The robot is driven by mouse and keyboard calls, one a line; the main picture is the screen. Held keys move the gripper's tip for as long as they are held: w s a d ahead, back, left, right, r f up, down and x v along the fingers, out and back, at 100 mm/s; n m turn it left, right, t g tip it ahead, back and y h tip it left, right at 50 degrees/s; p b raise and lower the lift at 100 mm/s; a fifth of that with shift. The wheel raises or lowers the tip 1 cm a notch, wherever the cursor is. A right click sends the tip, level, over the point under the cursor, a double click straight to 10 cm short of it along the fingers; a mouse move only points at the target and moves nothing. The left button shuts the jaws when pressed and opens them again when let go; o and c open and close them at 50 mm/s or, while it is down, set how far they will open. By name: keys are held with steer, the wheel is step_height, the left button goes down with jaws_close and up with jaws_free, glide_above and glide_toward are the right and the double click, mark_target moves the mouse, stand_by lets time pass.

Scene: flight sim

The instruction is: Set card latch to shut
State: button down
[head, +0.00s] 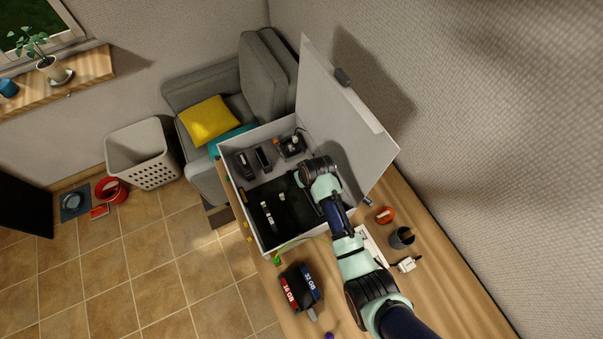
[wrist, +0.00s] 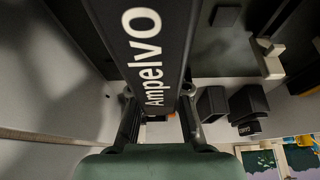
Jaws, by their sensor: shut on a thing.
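My gripper (head: 308,190) reaches down into the open white case (head: 268,250). In the wrist view my fingers (wrist: 158,125) are shut on the two sides of a black card lettered "Ampelvo" (wrist: 150,50). In the head view the card is hidden under my wrist. A dark board (head: 285,222) lies on the case floor. Small cream parts (wrist: 268,60) stand on the board in the wrist view, right of the card and apart from it. I cannot tell whether one of them is the card latch, nor its position. Whether the card sits in a slot is hidden.
The case's lid (head: 345,110) stands raised at the right. Black blocks (head: 245,165) and a dark unit (head: 291,145) sit at the case's far end.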

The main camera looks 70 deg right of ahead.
steer(key=shift+r, duration=0.1)
steer(key=c, duration=1.1)
jaws_free()
steer(key=shift+c, duration=0.2)
steer(key=v, duration=1.2)
